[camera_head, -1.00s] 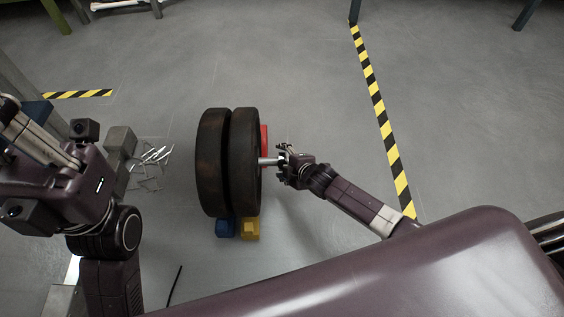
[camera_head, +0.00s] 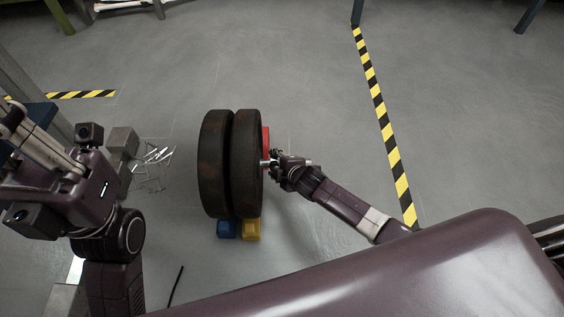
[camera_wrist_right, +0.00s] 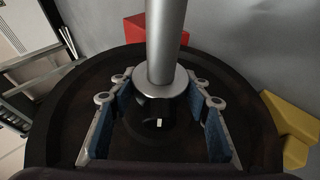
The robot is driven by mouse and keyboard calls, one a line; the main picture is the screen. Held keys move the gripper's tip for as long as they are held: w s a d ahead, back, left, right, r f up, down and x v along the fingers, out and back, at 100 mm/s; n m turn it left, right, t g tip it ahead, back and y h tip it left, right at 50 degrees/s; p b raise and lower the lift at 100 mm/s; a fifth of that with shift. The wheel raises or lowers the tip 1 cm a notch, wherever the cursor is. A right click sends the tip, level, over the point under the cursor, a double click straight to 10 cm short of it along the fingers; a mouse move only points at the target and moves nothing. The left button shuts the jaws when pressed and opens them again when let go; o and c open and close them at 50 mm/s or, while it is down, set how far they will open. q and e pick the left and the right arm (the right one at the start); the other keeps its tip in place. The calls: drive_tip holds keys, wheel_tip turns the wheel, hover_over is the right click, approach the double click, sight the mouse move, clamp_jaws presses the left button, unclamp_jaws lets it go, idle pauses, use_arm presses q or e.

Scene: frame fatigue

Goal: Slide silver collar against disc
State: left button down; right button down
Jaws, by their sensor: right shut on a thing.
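Two dark round discs stand upright side by side; the right disc (camera_head: 247,165) has a silver shaft (camera_head: 309,162) sticking out to the right. My right gripper (camera_head: 276,166) is around the shaft close to that disc's face. In the right wrist view, the silver collar (camera_wrist_right: 160,84) sits as a flanged ring around the shaft (camera_wrist_right: 165,30), between the fingertips of my right gripper (camera_wrist_right: 160,88), which is shut on it. The disc (camera_wrist_right: 65,110) lies behind. Any gap between collar and disc is hard to judge. My left arm shows at the left; its fingers cannot be made out.
A blue block (camera_head: 227,229) and a yellow block (camera_head: 251,229) sit at the discs' base, a red block (camera_head: 266,137) behind. A grey box (camera_head: 122,142) and thin metal rods (camera_head: 150,170) lie left. The floor right of the gripper is clear up to the striped tape (camera_head: 381,120).

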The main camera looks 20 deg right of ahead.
drive_tip(key=c, duration=1)
unclamp_jaws()
drive_tip(key=shift+a, duration=0.15)
drive_tip(key=v, duration=1.2)
